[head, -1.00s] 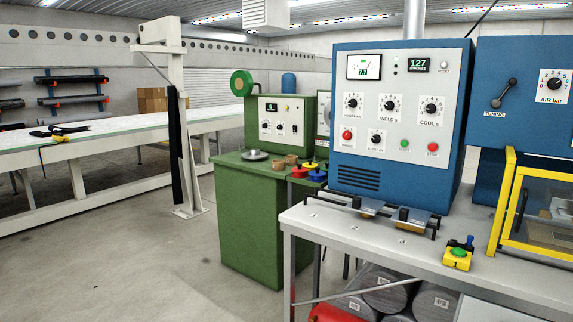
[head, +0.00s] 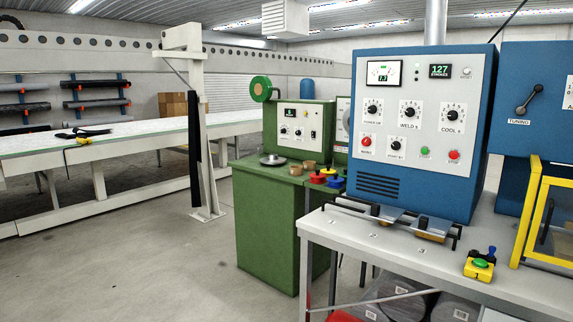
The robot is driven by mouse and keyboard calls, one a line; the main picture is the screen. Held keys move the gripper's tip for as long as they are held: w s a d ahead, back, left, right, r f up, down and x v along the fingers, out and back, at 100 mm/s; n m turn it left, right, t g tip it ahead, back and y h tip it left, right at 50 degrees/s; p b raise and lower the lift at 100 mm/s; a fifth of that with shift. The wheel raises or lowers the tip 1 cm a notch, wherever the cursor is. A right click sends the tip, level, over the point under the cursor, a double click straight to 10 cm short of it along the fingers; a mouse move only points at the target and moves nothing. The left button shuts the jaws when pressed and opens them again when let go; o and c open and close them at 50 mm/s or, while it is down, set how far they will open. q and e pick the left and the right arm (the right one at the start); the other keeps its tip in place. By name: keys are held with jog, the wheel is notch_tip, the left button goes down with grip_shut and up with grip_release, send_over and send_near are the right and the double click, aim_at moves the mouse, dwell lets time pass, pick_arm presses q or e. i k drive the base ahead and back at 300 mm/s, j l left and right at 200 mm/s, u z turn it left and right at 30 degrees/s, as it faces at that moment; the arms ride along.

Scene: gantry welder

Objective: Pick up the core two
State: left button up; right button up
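Two small brown ring-like pieces, which look like cores, stand on the green cabinet's top: one at the back (head: 309,165) and one in front (head: 296,170). No label tells which is core two. Neither of my grippers is in view.
The green cabinet (head: 268,230) stands left of a grey bench (head: 345,236) bearing a blue welder control box (head: 415,190). A yellow-framed guard (head: 530,210) is at right. A white post (head: 205,140) and long white table (head: 110,150) stand left. Floor (head: 130,265) between is clear.

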aim_at(308, 166)
jog(key=i+j+u, duration=0.15)
jog(key=i+u, duration=0.3)
jog(key=i, duration=0.3)
jog(key=i+u, duration=0.5)
jog(key=i, duration=0.2)
jog(key=i+u, duration=0.25)
jog(key=i, duration=1.2)
jog(key=i+l+z, duration=0.1)
jog(key=i+z, duration=0.3)
jog(key=i+j+z, duration=0.1)
jog(key=i+z, duration=0.35)
jog(key=i+j+z, duration=0.4)
jog(key=i, duration=0.15)
jog(key=i+j+z, duration=0.1)
jog(key=i+z, duration=0.3)
jog(key=i+j+z, duration=0.2)
jog(key=i+z, duration=0.25)
jog(key=i+j+z, duration=0.4)
jog(key=k+l, duration=0.1)
